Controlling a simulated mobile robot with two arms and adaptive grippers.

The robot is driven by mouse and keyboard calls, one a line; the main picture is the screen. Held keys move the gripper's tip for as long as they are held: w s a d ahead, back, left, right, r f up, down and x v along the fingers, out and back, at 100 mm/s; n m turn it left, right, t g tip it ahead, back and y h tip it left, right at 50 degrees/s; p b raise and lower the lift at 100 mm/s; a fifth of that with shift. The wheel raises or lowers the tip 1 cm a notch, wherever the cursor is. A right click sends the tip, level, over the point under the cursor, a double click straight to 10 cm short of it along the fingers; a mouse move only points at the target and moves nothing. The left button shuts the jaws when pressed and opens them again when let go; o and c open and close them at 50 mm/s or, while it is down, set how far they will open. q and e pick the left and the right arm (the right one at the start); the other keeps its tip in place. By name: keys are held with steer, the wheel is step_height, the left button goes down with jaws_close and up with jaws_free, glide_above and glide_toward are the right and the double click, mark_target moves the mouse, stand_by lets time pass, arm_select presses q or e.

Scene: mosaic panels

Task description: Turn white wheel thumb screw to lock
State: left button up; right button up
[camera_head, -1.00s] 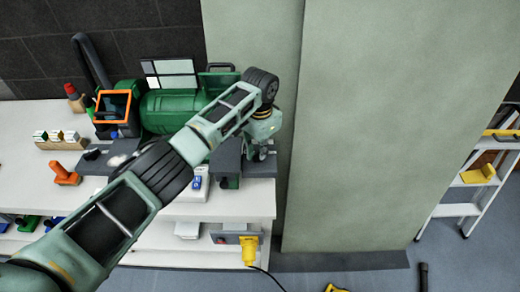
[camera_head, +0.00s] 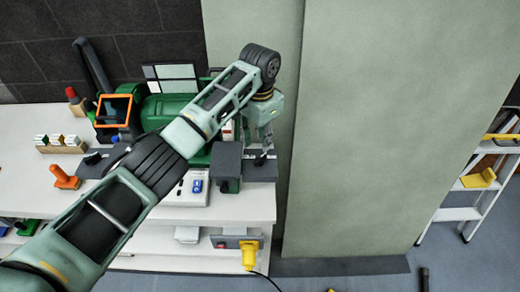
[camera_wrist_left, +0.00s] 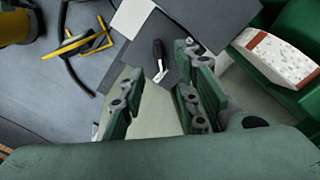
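A green bench grinder (camera_head: 165,107) stands on the white bench, largely behind my left arm. Its white wheel (camera_wrist_left: 275,57), with a speckled reddish edge, is at the upper right of the left wrist view. A small black-handled thumb screw (camera_wrist_left: 158,49) sits by the dark grey tool rest (camera_wrist_left: 205,20); its black handle also shows in the head view (camera_head: 261,159). My left gripper (camera_head: 266,145) points down over the right end of the bench. In the left wrist view its fingers (camera_wrist_left: 170,67) are apart and empty, with the handle just beyond the tips. I cannot tell whether they touch it.
A tall pale green panel (camera_head: 370,120) stands close to the right of the gripper. An orange-handled tool (camera_head: 65,177) and a wooden rack (camera_head: 62,146) are on the bench at left. A yellow plug (camera_head: 250,256) sticks out below the bench edge. A ladder (camera_head: 478,195) stands at far right.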

arm_select(q)
step_height(320, 180, up, 5)
stand_by(0.7)
